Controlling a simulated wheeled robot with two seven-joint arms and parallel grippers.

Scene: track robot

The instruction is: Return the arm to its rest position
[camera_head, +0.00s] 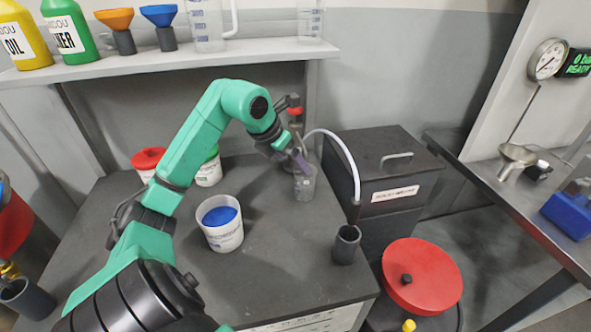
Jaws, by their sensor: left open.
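My left arm (205,130), green with black joints, reaches in from the lower left and bends over the dark bench. My left gripper (300,165) points down and to the right at a small clear cup (305,188) on the bench. Its jaws are open and overlap the cup's rim in the picture; I cannot tell whether they touch it. My right arm and gripper are not in view.
A white tub with blue contents (222,236) stands beside my arm. A dark empty holder (346,245) is near the bench's right edge. A black box (385,165) and a red-lidded drum (421,277) stand at right. A shelf (165,62) overhangs the back.

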